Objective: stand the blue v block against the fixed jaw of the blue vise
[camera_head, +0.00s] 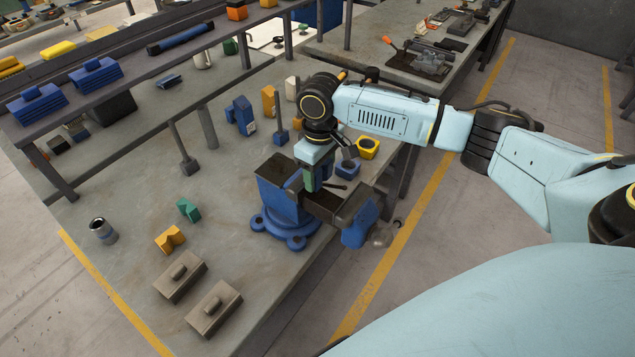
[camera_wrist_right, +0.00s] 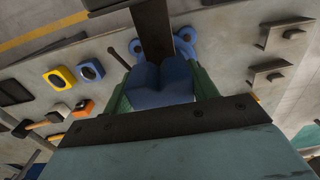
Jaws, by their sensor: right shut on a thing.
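The blue vise (camera_head: 285,218) stands near the bench's front edge. Its blue body with the dark-topped fixed jaw (camera_head: 278,168) is on the left, and the moving jaw (camera_head: 358,212) is on the right, with a gap between. My right gripper (camera_head: 318,176) points down into this gap and is shut on the blue v block. The block (camera_wrist_right: 160,82) shows in the right wrist view between the green fingers, its V groove visible, above the vise's dark slide (camera_wrist_right: 152,32). In the head view the fingers mostly hide it. Contact with the fixed jaw cannot be told. My left gripper is not in view.
A yellow ring block (camera_head: 368,149) and a blue one (camera_head: 348,171) sit behind the vise. A teal v block (camera_head: 188,210), a yellow v block (camera_head: 170,239), two grey blocks (camera_head: 213,308) and a metal cup (camera_head: 103,231) stand left. Shelf posts (camera_head: 186,150) rise behind.

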